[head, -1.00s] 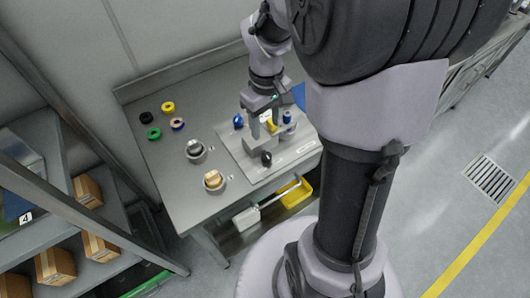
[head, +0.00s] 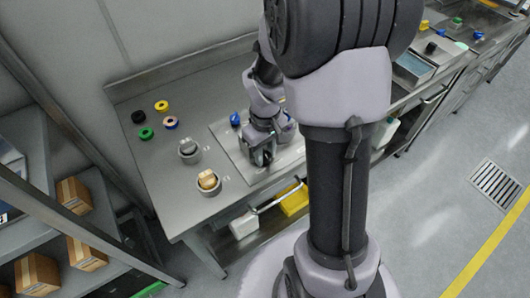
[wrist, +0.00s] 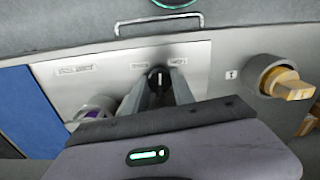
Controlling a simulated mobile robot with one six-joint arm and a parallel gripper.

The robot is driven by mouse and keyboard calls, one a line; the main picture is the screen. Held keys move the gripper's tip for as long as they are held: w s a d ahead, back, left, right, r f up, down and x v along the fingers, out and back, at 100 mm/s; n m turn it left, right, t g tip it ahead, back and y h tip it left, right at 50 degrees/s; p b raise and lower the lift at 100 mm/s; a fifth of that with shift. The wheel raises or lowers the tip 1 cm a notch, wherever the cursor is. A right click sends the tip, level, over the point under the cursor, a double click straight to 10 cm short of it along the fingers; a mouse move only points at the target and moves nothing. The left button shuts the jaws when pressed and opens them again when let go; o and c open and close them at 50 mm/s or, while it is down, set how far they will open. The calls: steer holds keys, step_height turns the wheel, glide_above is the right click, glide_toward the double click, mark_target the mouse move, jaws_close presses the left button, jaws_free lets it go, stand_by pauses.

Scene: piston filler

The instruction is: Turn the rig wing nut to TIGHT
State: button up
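The rig plate (head: 226,137) is a light flat panel on the steel bench, and it shows with small printed labels in the wrist view (wrist: 105,78). My gripper (head: 263,158) is down at the front part of the plate. In the wrist view its two fingers (wrist: 160,80) point at the plate and stand either side of a small black part with a white line, which looks like the wing nut (wrist: 158,76). The fingers hide most of the nut. I cannot tell whether they touch it. The label text is too small to read.
A blue knob (head: 235,119) stands at the plate's back. Two round holders stand left of the plate, one with a grey piece (head: 189,149), one with a tan knob (head: 208,181). Several coloured rings lie at the back left. A yellow bin (head: 295,201) is below the bench.

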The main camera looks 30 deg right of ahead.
jaws_close()
steer(key=shift+m, duration=2.8)
steer(key=o, duration=0.6)
jaws_free()
